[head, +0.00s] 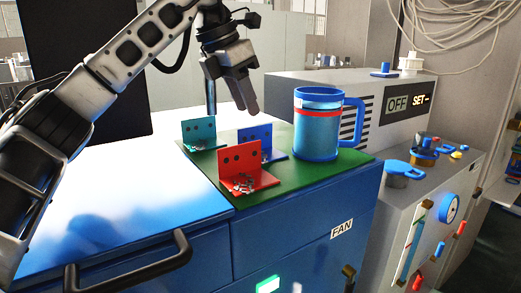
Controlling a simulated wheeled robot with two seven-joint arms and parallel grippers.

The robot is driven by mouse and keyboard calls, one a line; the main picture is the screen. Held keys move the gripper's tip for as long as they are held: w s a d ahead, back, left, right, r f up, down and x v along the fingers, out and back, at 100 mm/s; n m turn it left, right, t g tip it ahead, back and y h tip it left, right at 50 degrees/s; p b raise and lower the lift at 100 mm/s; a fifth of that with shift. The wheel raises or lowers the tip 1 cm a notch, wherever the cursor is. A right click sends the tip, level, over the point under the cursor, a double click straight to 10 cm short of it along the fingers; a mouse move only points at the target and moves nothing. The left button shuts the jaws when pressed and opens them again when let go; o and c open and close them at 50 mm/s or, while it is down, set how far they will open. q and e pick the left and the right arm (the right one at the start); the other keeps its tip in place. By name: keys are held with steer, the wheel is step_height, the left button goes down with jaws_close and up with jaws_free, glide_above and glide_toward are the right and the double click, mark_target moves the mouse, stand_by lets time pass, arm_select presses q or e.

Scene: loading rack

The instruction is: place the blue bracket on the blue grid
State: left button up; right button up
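The blue bracket (257,134) stands on a green mat (316,172) on top of the blue cabinet, an L-shape with an upright holed plate. It is partly hidden behind the red bracket (241,166). A teal bracket (198,131) stands to its left, towards the back. My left gripper (246,107) hangs above the blue bracket with its fingers pointing down, apart from it. Its fingers look close together, seen from the side, and I cannot tell whether they are open. I cannot make out a blue grid. My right gripper is out of view.
A large blue mug (316,135) with a red band stands right of the brackets. Behind it is a grey machine (292,83) marked OFF and SET. A panel with knobs and gauges (424,205) is at the right. The white-lit cabinet top (130,185) at left is clear.

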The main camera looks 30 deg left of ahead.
mark_target(257, 129)
arm_select(q)
steer(key=shift+x, duration=3.55)
steer(key=shift+d+r, duration=0.1)
steer(key=shift+d, duration=0.05)
jaws_close()
